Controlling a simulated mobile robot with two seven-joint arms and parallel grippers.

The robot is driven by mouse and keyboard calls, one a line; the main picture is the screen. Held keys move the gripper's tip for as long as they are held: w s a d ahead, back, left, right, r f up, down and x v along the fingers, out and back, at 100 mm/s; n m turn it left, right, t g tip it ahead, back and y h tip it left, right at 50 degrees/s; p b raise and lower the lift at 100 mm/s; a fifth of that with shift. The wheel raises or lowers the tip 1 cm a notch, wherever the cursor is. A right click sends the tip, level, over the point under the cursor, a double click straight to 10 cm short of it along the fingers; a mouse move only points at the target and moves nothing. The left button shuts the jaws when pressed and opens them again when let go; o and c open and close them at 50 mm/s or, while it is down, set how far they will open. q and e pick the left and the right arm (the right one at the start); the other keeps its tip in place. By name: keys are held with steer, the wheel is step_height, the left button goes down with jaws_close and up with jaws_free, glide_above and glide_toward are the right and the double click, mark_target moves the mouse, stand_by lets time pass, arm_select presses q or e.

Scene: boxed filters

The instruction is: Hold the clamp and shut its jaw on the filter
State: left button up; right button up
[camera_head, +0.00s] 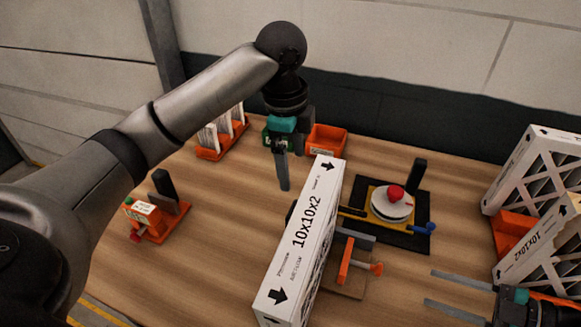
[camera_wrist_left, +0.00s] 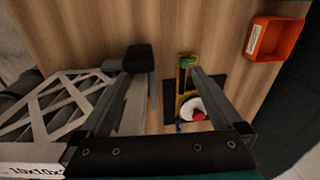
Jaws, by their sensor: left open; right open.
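The filter (camera_head: 303,245) is a white boxed panel marked 10x10x2, standing on edge mid-table; its lattice face (camera_wrist_left: 45,115) fills the left of the left wrist view. The clamp (camera_head: 346,262), with orange handle parts and a grey bar on a brown base, stands against the filter's right side. The filter hides part of it, so jaw contact is unclear. My left gripper (camera_head: 283,172) is open and empty above the table behind the filter; its spread fingers also show in the left wrist view (camera_wrist_left: 160,80). My right gripper (camera_head: 445,290) is open and empty, right of the clamp, fingers pointing left.
A yellow fixture (camera_head: 374,207) with a white disc and red knob sits on a black mat behind the clamp. An orange bin (camera_head: 326,140) and rack (camera_head: 222,151) stand behind. More filters (camera_head: 540,170) stand right. An orange device (camera_head: 150,222) stands left.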

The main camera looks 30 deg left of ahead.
arm_select(q)
steer(key=s, duration=0.1)
steer(key=s+d+g, duration=0.1)
steer(key=s, duration=0.1)
steer(key=shift+d+m, duration=0.2)
steer(key=shift+m, duration=0.1)
step_height(320, 180, down, 15)
steer(key=shift+r, duration=0.15)
steer(key=shift+w, duration=0.1)
jaws_close()
stand_by(0.9)
